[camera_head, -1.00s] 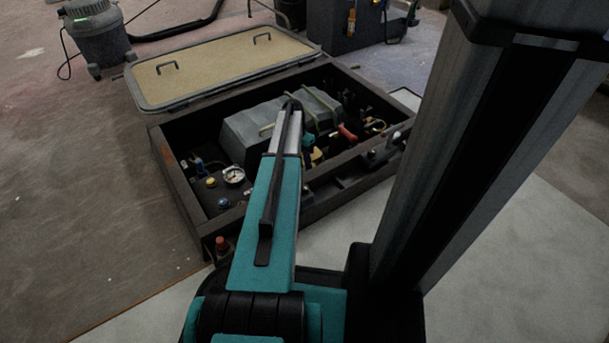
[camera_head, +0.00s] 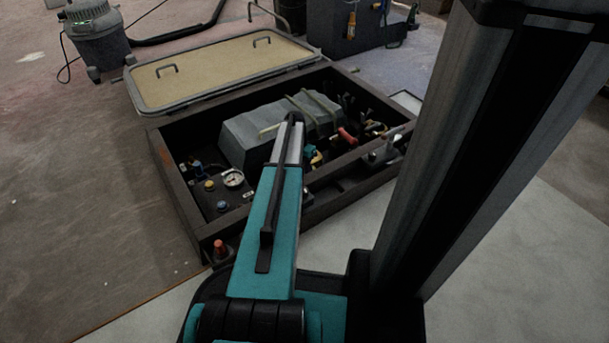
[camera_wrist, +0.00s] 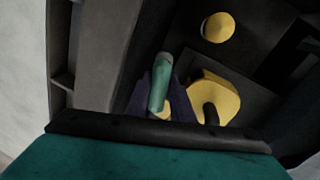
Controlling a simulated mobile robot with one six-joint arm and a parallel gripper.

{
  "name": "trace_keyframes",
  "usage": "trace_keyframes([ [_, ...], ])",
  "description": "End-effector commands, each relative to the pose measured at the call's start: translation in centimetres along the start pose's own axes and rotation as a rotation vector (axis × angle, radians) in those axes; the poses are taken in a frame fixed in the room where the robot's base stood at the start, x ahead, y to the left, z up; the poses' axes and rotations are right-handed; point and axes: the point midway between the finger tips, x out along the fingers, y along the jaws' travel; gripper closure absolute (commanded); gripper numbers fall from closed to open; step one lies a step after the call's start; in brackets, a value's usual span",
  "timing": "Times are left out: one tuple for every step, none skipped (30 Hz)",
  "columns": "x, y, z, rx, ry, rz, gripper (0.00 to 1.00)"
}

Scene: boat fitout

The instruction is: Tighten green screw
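A green cylinder with a paler grey end, likely the green screw, shows in the wrist view (camera_wrist: 160,84). It stands between two dark bluish pieces that look like the fingers of my gripper (camera_wrist: 160,105). I cannot tell whether they touch it. A small green-teal part also shows in the head view (camera_head: 308,150), just right of my arm, inside the open dark box (camera_head: 196,222). In the head view my arm hides the gripper.
A yellow part (camera_wrist: 213,97) sits close right of the green cylinder, with a round yellow knob (camera_wrist: 218,27) above. The box also holds a grey block (camera_head: 250,132), a gauge (camera_head: 232,178) and a red handle (camera_head: 347,136). The lid (camera_head: 215,70) lies behind.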

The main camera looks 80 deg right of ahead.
Motion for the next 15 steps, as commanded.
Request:
trace_keyframes([
  [-0.03,0.1,0.0,0.001,-0.001,0.003,1.0],
  [-0.05,0.11,0.0,0.002,-0.001,0.003,1.0],
  [-0.09,0.12,-0.01,0.004,-0.001,0.003,1.0],
  [-0.12,0.13,-0.01,0.007,-0.002,0.003,1.0],
  [-0.16,0.13,-0.02,0.011,-0.003,0.004,1.0],
  [-0.21,0.14,-0.03,0.018,-0.005,0.004,1.0],
  [-0.25,0.14,-0.04,0.026,-0.006,0.004,1.0],
  [-0.3,0.15,-0.04,0.034,-0.008,0.004,1.0],
  [-0.35,0.15,-0.06,0.046,-0.01,0.004,1.0],
  [-0.38,0.15,-0.06,0.055,-0.013,0.004,1.0],
  [-0.41,0.15,-0.07,0.066,-0.015,0.004,1.0],
  [-0.42,0.15,-0.07,0.08,-0.018,0.004,1.0],
  [-0.41,0.16,-0.07,0.091,-0.02,0.004,1.0],
  [-0.4,0.16,-0.06,0.103,-0.022,0.004,1.0],
  [-0.38,0.17,-0.05,0.116,-0.025,0.004,1.0],
])
